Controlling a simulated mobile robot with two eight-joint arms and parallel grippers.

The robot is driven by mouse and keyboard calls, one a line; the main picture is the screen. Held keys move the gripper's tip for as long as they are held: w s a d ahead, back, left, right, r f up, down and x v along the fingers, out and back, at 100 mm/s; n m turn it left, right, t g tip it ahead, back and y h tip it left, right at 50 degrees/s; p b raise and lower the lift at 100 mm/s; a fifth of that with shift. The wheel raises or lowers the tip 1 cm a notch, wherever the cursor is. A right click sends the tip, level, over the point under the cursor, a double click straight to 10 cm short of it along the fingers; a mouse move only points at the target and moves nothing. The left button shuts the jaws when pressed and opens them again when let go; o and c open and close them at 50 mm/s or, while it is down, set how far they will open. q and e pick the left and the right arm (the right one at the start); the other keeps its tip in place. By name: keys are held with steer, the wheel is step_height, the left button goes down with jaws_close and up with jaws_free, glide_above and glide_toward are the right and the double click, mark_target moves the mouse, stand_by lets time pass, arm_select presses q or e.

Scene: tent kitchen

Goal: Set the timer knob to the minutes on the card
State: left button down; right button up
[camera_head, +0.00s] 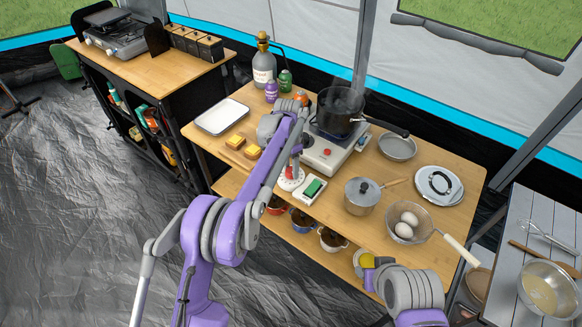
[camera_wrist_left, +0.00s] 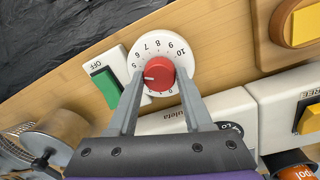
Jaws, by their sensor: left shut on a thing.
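The timer is a white round dial (camera_head: 287,184) with a red knob, on the front part of the wooden table. In the left wrist view the red knob (camera_wrist_left: 159,74) sits in the middle of the numbered white dial (camera_wrist_left: 176,45). A pale mark shows on the knob's left side; the exact number it points to is hard to read. My left gripper (camera_wrist_left: 158,84) is shut on the knob, one finger on each side; it also shows from above in the head view (camera_head: 291,166). My right arm is at the lower right; its fingers are not clear. I cannot make out a card.
A white box with a green switch (camera_wrist_left: 106,88), marked OFF, stands beside the dial. A burner (camera_head: 327,150) with a steaming black pot (camera_head: 338,120) is behind it.

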mark_target(290, 169)
arm_select(q)
steer(key=shift+m, duration=0.6)
steer(key=shift+c, duration=1.6)
jaws_free()
steer(key=shift+r, duration=0.1)
step_height(290, 169, up, 11)
steer(key=p, duration=0.1)
steer(key=shift+w+a, duration=0.15)
steer(key=shift+w, duration=0.1)
